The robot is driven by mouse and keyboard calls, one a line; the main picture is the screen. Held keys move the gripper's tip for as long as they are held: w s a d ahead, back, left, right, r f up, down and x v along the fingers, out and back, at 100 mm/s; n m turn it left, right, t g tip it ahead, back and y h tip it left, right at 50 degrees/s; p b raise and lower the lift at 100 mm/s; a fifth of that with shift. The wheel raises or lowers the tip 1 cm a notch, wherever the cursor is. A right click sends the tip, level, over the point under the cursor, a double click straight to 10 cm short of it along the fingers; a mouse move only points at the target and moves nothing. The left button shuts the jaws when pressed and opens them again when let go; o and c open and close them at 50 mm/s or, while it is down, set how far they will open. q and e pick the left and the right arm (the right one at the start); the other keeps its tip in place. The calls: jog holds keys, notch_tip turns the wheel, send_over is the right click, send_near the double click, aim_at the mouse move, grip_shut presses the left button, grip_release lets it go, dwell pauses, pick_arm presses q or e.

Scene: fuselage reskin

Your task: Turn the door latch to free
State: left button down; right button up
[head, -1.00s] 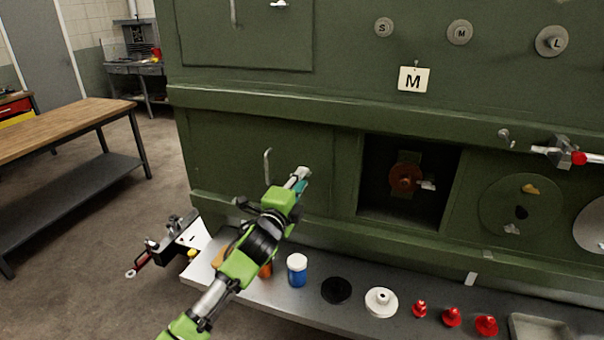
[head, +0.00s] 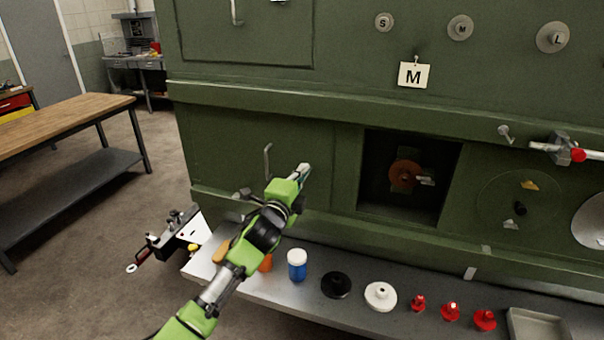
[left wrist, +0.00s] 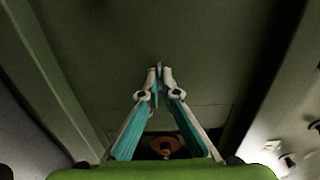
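My left gripper (head: 301,172) reaches up from the lower left to the green panel, just right of a thin upright handle (head: 267,160). In the left wrist view its two teal-lined fingers (left wrist: 159,75) come almost together at the tips, with a thin pale sliver between them. That sliver appears to be the door latch (left wrist: 159,67), mostly covered by the fingertips. In the head view the gripper hides the latch, and its angle cannot be read. My right gripper is not in view.
Right of the gripper is an open recess (head: 370,193) with a brown disc (head: 405,176). The shelf below holds a blue jar (head: 297,265), a black disc (head: 336,285), a white disc (head: 380,296) and red pieces. A wooden bench (head: 70,125) stands left across open floor.

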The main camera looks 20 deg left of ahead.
pick_arm(q)
jog(key=shift+n, duration=0.3)
jog(key=n+b, duration=0.1)
jog(key=n, duration=1.6)
dwell(0.6)
jog(key=c, duration=2.3)
grip_release()
jog(key=shift+s, duration=0.1)
